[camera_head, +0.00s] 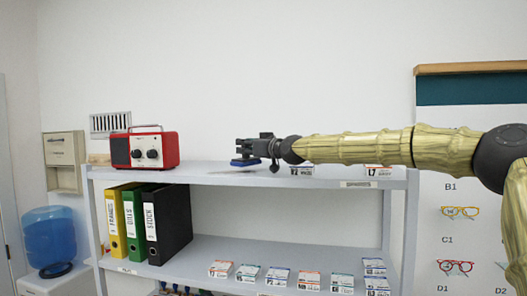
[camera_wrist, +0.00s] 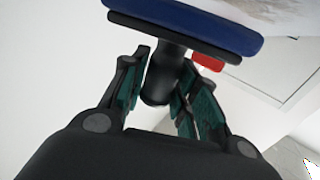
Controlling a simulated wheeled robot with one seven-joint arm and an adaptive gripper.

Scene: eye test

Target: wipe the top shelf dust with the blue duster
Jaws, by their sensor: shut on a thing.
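My gripper (camera_head: 257,147) is shut on the black handle of the blue duster (camera_head: 245,161), over the middle of the top shelf (camera_head: 215,178). In the wrist view, the handle (camera_wrist: 160,85) sits between my fingers and the blue pad (camera_wrist: 195,20) is at the top of the picture. In the head view the pad is level, at or just above the shelf surface; I cannot tell if it touches. A faint greyish patch of dust (camera_wrist: 280,12) shows beyond the pad in the wrist view.
A red radio (camera_head: 170,151) stands on the top shelf to the left. Small labelled boxes (camera_head: 301,171) stand at the right, under my arm. Binders (camera_head: 167,222) and more boxes fill the lower shelf. The top shelf between radio and duster is clear.

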